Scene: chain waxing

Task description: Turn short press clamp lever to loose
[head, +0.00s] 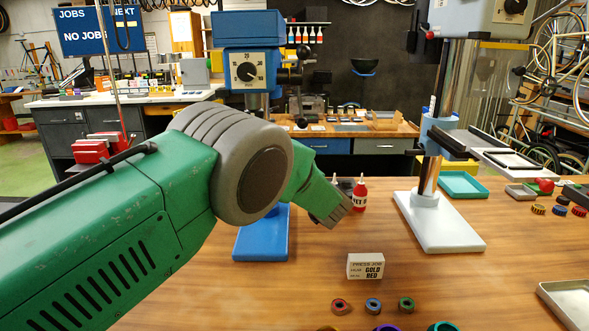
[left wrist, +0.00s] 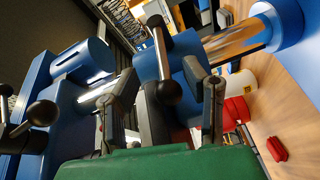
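The blue short press stands on the table behind my left arm, with its dial head (head: 250,72) and blue base (head: 261,240) showing in the head view. In the left wrist view, turned sideways, its chrome column (left wrist: 232,42) carries a blue collar. My left gripper (left wrist: 165,87) is open, with one finger on each side of the knob. I cannot tell if a finger touches the lever. My right gripper is not in view.
A taller press with a white base (head: 440,222) stands to the right. A red bottle (head: 360,194) is near the short press. A teal tray (head: 463,185) lies behind the tall press.

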